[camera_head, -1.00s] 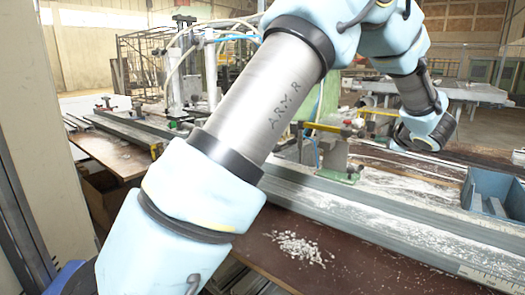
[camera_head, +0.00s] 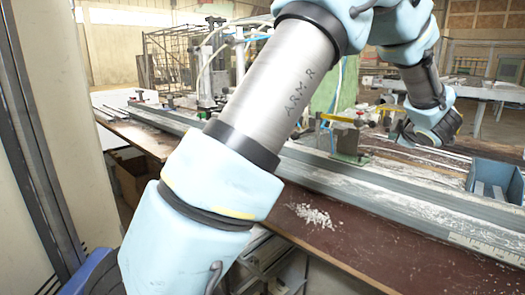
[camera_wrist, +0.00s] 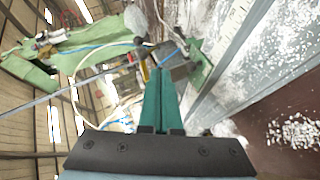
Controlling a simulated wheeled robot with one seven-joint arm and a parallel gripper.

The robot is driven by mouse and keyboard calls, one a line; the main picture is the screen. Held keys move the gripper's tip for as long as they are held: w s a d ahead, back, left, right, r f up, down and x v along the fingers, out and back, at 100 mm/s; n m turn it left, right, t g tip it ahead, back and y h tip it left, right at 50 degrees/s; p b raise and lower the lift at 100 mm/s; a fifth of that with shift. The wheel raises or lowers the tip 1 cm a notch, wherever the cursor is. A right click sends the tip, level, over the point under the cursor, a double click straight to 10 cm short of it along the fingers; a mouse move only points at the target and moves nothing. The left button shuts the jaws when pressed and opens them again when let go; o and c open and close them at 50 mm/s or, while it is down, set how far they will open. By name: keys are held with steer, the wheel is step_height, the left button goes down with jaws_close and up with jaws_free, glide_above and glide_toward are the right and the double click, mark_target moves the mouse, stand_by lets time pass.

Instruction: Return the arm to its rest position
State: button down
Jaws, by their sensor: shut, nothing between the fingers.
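My arm, light blue with a grey link marked "ARM R" (camera_head: 290,85), crosses the head view from the bottom left, rises out of the top edge and bends down at the right. Its wrist end (camera_head: 432,125) hangs above the bench at the right. My gripper (camera_wrist: 158,74) shows in the wrist view as two green fingers pressed together with nothing between them. The fingers are not clearly visible in the head view. In the wrist view the fingertips point towards the clamp area, and I cannot tell how far off it is.
A long grey rail (camera_head: 400,205) runs along the brown bench (camera_head: 330,240). A green clamp block (camera_head: 350,138) stands behind it. White chips (camera_head: 311,215) lie on the bench front. A blue bin (camera_head: 494,181) sits at the right. A pale pillar (camera_head: 75,130) stands left.

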steer(key=a+f+m+g+h, duration=0.15)
steer(key=a+m, duration=0.25)
steer(key=a, duration=0.6)
steer(key=a+f+m+g, duration=0.3)
steer(key=a+m, duration=0.1)
steer(key=a, duration=0.6)
steer(key=s+a+f+m+g+y, duration=0.2)
steer(key=s+a+f+g, duration=0.1)
steer(key=s+a, duration=0.7)
steer(key=s+a+f+m+g+y, duration=0.1)
steer(key=s+a+f+m+g, duration=0.2)
steer(key=s+a, duration=0.7)
steer(key=a+f+g, duration=0.1)
steer(key=a+f, duration=0.1)
steer(key=a, duration=0.3)
steer(key=shift+f+y, duration=0.25)
steer(key=shift+y, duration=0.1)
